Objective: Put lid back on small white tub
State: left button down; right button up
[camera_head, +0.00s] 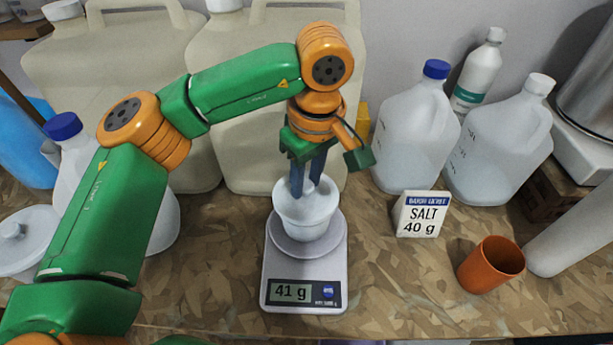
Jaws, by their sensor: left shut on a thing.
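The small white tub (304,228) stands upright on the round plate of a kitchen scale (328,257), near the middle. My left gripper (306,190) reaches straight down over the tub, its dark fingers shut at the white lid (326,196) on the tub's top. The fingers hide the part they grip, and I cannot tell whether the lid is fully seated. The scale display reads 41 g. My right gripper is out of view.
A salt card (420,214) reading 40 g and an orange cup (490,264) stand at the right. Jugs (413,140) and large canisters (217,125) line the back. A knobbed white lid (22,248) is at far left. The counter right of the scale is clear.

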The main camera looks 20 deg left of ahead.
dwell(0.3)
pick_arm(q)
grip_release()
dwell(0.3)
notch_tip(320, 180, up, 7)
jog(key=p, duration=0.6)
grip_shut()
dwell(0.4)
jog(key=shift+f, duration=0.1)
dwell(1.1)
